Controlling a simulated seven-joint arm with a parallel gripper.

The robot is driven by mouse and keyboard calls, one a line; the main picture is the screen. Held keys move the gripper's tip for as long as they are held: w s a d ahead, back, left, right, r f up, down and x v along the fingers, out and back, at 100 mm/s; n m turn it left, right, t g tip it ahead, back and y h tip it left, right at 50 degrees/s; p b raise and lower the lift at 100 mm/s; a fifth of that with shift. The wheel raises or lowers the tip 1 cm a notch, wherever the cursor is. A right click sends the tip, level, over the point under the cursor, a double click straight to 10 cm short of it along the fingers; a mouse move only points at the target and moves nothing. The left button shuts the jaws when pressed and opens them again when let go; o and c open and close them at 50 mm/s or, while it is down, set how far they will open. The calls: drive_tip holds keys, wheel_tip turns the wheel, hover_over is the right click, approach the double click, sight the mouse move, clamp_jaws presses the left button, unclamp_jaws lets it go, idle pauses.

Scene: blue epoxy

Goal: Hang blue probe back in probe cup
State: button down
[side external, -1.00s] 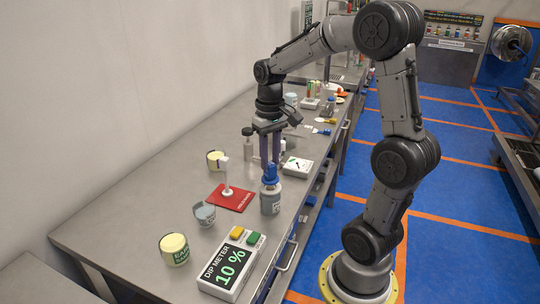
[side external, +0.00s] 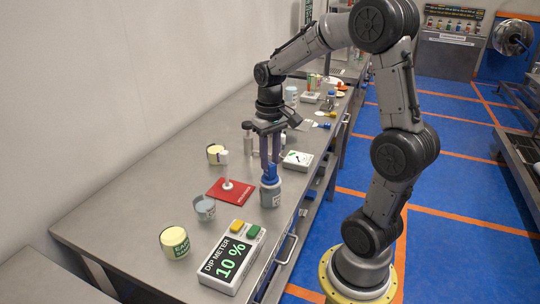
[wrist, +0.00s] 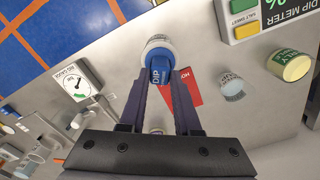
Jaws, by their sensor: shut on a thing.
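The blue probe (side external: 270,174), marked DIP in the wrist view (wrist: 160,70), is held upright at its blue head between the fingers of my gripper (side external: 269,164). My gripper (wrist: 161,76) is shut on it. The probe is directly over the mouth of a pale jar with a label (side external: 270,195), and its lower part is hidden in or behind the jar's rim. In the wrist view the jar (wrist: 158,41) shows around the blue head. I cannot tell whether the probe rests on the jar or how deep it is.
The dip meter (side external: 229,261) reads 10 %. A red mat (side external: 240,195) with a white post lies left of the jar. A white gauge (side external: 297,160) is behind. The table's front edge is close on the right.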

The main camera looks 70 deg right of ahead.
drive_tip(key=shift+f, duration=0.1)
drive_tip(key=c, duration=0.5)
unclamp_jaws()
drive_tip(key=shift+c, duration=0.2)
drive_tip(key=shift+r, duration=2.5)
wheel_tip(320, 180, up, 14)
